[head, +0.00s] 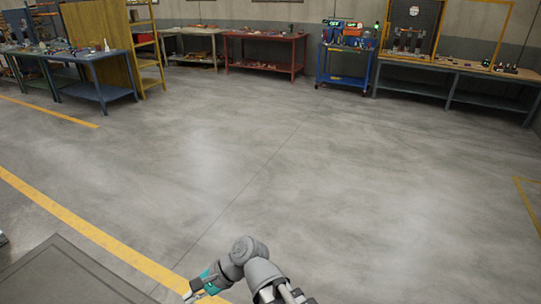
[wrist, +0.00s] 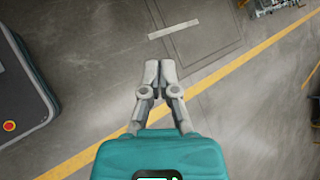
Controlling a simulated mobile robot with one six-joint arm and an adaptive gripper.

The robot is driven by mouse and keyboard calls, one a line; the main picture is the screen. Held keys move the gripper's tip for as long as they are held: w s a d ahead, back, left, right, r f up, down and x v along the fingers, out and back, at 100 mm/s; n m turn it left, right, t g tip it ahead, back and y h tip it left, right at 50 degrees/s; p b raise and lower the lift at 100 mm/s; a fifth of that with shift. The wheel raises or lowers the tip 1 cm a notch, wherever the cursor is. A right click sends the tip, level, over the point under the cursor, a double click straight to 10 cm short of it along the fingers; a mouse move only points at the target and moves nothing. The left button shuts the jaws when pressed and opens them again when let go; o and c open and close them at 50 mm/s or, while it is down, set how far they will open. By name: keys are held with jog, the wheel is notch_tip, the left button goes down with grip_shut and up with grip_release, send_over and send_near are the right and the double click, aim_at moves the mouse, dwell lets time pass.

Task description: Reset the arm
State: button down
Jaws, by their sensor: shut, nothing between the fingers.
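My gripper (wrist: 160,72) shows in the wrist view with its two grey fingertips together and nothing between them. It hangs above the grey floor, over a yellow floor line. In the head view my arm is at the bottom centre, folded low, with its teal wrist part to the left of the grey joint. The gripper's fingers are hard to make out there, near the bottom edge.
The concrete floor (head: 290,150) ahead is clear. Along the back stand a red table (head: 264,66), a blue cart (head: 343,80) and a long workbench (head: 410,89) with isolator frames. A blue table (head: 97,92) stands at the left. Yellow lines (head: 85,229) mark the floor.

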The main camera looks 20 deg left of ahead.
jog(key=w+d+f+n+t+h+p, duration=0.1)
jog(key=w+d+f+t+h, duration=0.15)
jog(key=w+d, duration=0.85)
jog(key=w+d+f+n+t+h, duration=0.1)
jog(key=w+d+f+t, duration=0.15)
jog(key=w+d, duration=0.8)
jog(key=w+d+t+h+p, duration=0.1)
jog(key=w+d+h, duration=0.1)
jog(key=d, duration=1.3)
jog(key=w+d+t+h, duration=0.1)
jog(key=w+d+h, duration=0.1)
jog(key=d, duration=1.3)
jog(key=shift+w+r+n+p, duration=0.2)
jog(key=shift+w+n+p, duration=0.2)
jog(key=shift+w, duration=0.35)
jog(key=shift+a+h, duration=0.1)
jog(key=shift+h, duration=0.15)
